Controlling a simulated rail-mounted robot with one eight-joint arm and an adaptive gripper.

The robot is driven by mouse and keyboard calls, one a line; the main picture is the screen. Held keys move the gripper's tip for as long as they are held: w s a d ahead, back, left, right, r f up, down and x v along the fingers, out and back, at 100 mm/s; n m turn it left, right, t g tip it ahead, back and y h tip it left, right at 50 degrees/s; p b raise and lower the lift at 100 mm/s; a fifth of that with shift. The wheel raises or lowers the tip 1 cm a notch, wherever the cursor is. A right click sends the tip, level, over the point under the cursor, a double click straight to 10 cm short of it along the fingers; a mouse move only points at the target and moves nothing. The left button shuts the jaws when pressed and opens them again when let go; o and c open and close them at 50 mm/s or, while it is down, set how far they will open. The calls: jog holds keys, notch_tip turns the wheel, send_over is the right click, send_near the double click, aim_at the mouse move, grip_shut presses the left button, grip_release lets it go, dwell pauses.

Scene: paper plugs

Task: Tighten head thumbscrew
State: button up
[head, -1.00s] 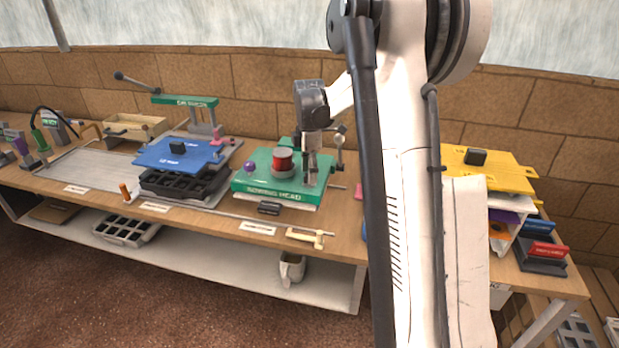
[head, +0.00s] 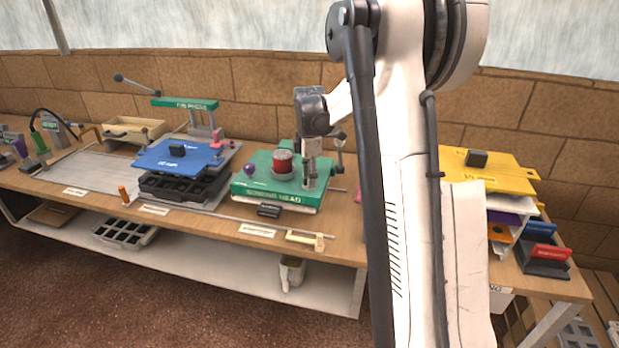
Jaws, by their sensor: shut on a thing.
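The green head (head: 240,187), labelled along its front edge, sits on the bench with a red cylinder (head: 283,161) and a purple knob (head: 249,170) on top. My gripper (head: 309,184) points down at the right part of this head, its fingertips close to the green top. It is shut on what I take to be the head thumbscrew. The fingers hide the thumbscrew, so its seating and turn cannot be seen.
A lever with a dark knob (head: 341,136) stands right behind my gripper. A blue plate (head: 176,157) on a black tray is to the left, a yellow plate (head: 488,172) to the right. A wooden-handled tool (head: 305,239) lies at the bench's front edge.

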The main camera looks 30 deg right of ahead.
jog(key=m+b, duration=0.1)
jog(key=m, duration=0.5)
jog(key=m+b, duration=0.1)
jog(key=m, duration=0.5)
jog(key=shift+m, duration=0.3)
jog(key=m, duration=0.6)
jog(key=shift+m+b, duration=0.3)
jog(key=shift+b, duration=0.05)
jog(key=m, duration=0.6)
jog(key=o, duration=1.1)
